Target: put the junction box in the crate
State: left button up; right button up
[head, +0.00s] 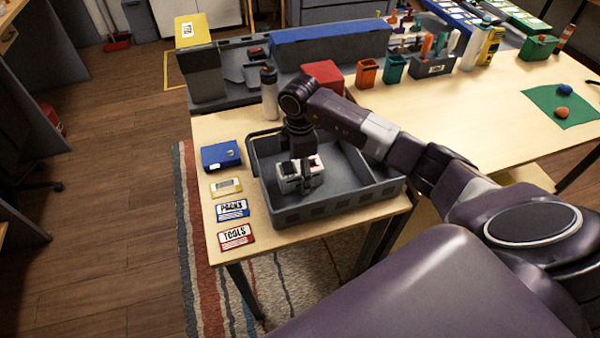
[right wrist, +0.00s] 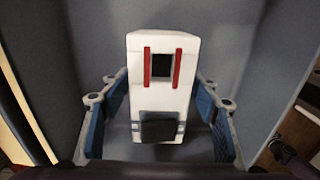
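The white junction box (right wrist: 160,105) has two red stripes and dark square patches. In the head view the junction box (head: 313,177) is inside the grey crate (head: 340,207), at its left part, below my right gripper. In the right wrist view my right gripper (right wrist: 160,85) has its blue-padded fingers on either side of the box, with gaps visible beside it, so it looks open. Its far fingertips are close to the box sides. Whether the box rests fully on the crate floor is hard to see. My left gripper is not in view.
A blue box (head: 221,155) and cards marked Packs (head: 231,210) and Tools (head: 235,236) lie left of the crate. A grey bottle (head: 269,93) and a red box (head: 323,75) stand behind it. Bare table (head: 450,110) lies to the right.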

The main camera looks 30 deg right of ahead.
jog(key=shift+r, duration=0.25)
jog(key=shift+w+r, duration=0.1)
jog(key=shift+r, duration=0.2)
notch_tip(320, 180, up, 11)
jog(key=shift+r+b, duration=0.15)
jog(key=shift+b, duration=1.05)
